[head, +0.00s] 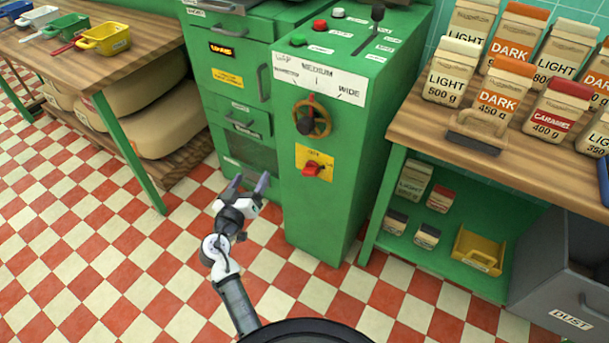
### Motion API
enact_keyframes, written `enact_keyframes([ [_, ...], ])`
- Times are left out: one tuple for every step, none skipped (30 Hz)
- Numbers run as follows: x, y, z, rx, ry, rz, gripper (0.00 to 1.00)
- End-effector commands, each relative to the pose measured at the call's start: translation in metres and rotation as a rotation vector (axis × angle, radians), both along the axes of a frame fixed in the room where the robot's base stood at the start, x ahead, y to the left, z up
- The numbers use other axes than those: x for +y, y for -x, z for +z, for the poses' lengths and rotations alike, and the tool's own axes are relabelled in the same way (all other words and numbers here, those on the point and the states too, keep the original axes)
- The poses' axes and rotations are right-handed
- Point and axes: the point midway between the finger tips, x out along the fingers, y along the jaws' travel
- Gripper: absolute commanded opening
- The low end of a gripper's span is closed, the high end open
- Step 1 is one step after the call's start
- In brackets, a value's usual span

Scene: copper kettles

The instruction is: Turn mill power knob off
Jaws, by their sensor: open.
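The green mill cabinet (335,190) stands in the middle of the head view. A red knob (313,169) sits on a yellow plate (326,155) on its front, below a brass handwheel (312,118). The lettering on the plate is too small to read surely. My gripper (250,183) is open and empty, to the left of the red knob and apart from it. Its fingers point up in the picture, in front of the lower green drawer unit.
A wooden bench (483,150) with several coffee bags stands at right, a grey dust bin (560,275) below it. A wooden table (110,58) with scoops and sacks beneath is at left. The checkered floor (150,270) in front is clear.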

Motion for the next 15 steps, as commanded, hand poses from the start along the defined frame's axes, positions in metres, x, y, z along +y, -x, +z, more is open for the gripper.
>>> enact_keyframes([
  [-0.027,0.007,-0.028,0.033,0.039,-0.087,0.71],
  [-0.039,0.012,-0.039,0.041,0.057,-0.129,0.71],
  [-0.053,0.017,-0.05,0.049,0.079,-0.176,0.71],
  [-0.062,0.021,-0.057,0.053,0.091,-0.205,0.71],
  [-0.068,0.024,-0.062,0.055,0.103,-0.227,0.71],
  [-0.074,0.027,-0.067,0.057,0.112,-0.249,0.71],
  [-0.077,0.029,-0.069,0.056,0.119,-0.26,0.71],
  [-0.08,0.029,-0.07,0.056,0.123,-0.267,0.71],
  [-0.083,0.028,-0.071,0.057,0.126,-0.273,0.71],
  [-0.084,0.027,-0.071,0.056,0.126,-0.276,0.71],
  [-0.085,0.024,-0.07,0.056,0.126,-0.276,0.71],
  [-0.088,0.019,-0.069,0.054,0.125,-0.276,0.71],
  [-0.09,0.016,-0.069,0.055,0.126,-0.276,0.71],
  [-0.092,0.011,-0.069,0.055,0.126,-0.275,0.71],
  [-0.096,0.005,-0.068,0.054,0.125,-0.275,0.71],
])
